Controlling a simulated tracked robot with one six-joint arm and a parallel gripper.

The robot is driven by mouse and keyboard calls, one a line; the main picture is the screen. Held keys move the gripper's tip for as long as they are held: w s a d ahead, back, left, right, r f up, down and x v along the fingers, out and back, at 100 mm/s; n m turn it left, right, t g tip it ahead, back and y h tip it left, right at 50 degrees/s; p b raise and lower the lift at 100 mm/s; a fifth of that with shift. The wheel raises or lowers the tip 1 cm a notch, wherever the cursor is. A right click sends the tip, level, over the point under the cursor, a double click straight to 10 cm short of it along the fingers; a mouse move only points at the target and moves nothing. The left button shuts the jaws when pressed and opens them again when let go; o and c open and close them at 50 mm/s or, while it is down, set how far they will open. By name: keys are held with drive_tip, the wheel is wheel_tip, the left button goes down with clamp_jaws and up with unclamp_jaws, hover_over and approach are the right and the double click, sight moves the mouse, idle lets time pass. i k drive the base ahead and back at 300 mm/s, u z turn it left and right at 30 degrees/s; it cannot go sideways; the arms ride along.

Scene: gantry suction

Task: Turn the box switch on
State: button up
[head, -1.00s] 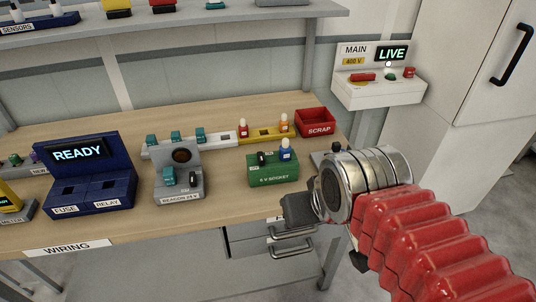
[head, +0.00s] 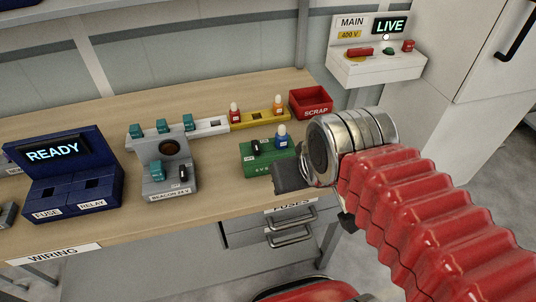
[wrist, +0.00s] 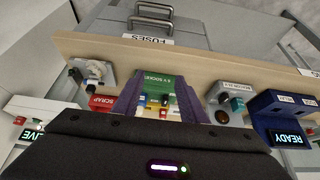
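A green socket box (head: 262,156) stands near the bench's front edge, with a black switch (head: 255,147) and a blue plug on top. Left of it is the grey BEACON 24 V box (head: 160,183), with a black switch (head: 183,173), a teal plug and a dark, unlit lamp. Which box the task means is not marked. My gripper (head: 288,178) hangs by the bench's front edge, just right of the green box, partly overlapping it in view. In the wrist view its purple fingers (wrist: 158,100) are apart, with the green box (wrist: 158,86) visible beyond, between them. Nothing is held.
A red SCRAP bin (head: 311,103) stands at the bench's right back. A grey unit with a black knob (wrist: 94,73) shows in the wrist view, hidden in the head view. A blue READY console (head: 66,190) is left. The MAIN panel (head: 376,68) reads LIVE.

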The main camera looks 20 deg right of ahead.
sight(256, 149)
drive_tip(key=u, duration=0.35)
drive_tip(key=k, duration=0.95)
drive_tip(key=u, duration=0.65)
drive_tip(key=k, duration=0.4)
drive_tip(key=u, duration=0.2)
drive_tip(key=i, duration=1.75)
drive_tip(key=z, duration=0.65)
